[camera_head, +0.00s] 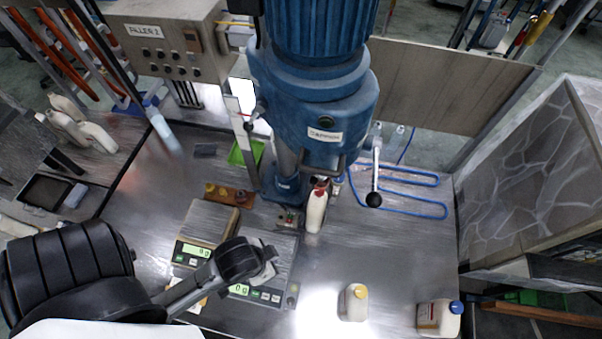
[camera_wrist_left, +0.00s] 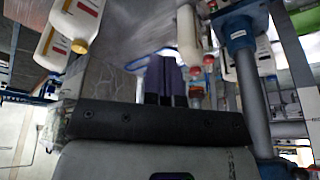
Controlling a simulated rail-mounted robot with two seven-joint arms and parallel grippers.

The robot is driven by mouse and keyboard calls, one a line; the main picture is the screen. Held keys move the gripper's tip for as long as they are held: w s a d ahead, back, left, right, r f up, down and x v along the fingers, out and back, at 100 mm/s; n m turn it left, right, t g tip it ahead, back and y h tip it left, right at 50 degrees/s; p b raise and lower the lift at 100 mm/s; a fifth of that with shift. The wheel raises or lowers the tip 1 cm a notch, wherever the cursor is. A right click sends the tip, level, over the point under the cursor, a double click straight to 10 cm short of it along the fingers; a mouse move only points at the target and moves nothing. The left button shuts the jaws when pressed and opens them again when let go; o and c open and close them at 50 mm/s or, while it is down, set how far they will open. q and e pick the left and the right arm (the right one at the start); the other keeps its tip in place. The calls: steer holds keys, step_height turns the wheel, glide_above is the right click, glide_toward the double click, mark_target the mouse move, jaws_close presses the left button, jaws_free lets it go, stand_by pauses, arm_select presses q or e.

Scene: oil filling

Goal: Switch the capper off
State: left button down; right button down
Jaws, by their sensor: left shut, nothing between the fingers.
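The capper (camera_head: 315,100) is a big blue machine with a motor on top and a column down to the bench. A small box with a red and a green button (camera_head: 290,218) sits at its foot. A white bottle with a red cap (camera_head: 315,208) stands upright beside the column. My left gripper (camera_head: 262,272) is over the front of the right scale, left of and nearer than the button box; its fingertips are mostly hidden in the head view. My right gripper is not in view.
Two scales with lit displays (camera_head: 205,222) stand left of the capper. A yellow-capped bottle (camera_head: 354,303) and a blue-capped bottle (camera_head: 435,318) stand front right. A lever with a black knob (camera_head: 374,199) hangs right of the column. The bench between is clear.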

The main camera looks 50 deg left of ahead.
arm_select(q)
steer(key=w+a+f+m+t+y+b, duration=0.25)
steer(key=w+a+f+b, duration=0.35)
steer(key=w+a+b, duration=0.3)
steer(key=w+a+f+m+t+y+b, duration=0.15)
steer(key=w+a+f+m+b, duration=0.3)
steer(key=w+a+b, duration=0.5)
steer(key=s+a+f+g+h+b, duration=0.1)
steer(key=s+a+f+g+b, duration=0.1)
steer(key=a+f+g+b, duration=0.25)
steer(key=d+h, duration=0.1)
steer(key=d+f+m+h, duration=0.1)
steer(key=h, duration=0.1)
steer(key=d+f+h, duration=0.1)
steer(key=d+h, duration=0.1)
steer(key=shift+s+g+p, duration=0.25)
steer(key=shift+s+p, duration=0.05)
steer(key=shift+s, duration=0.05)
steer(key=shift+f, duration=0.15)
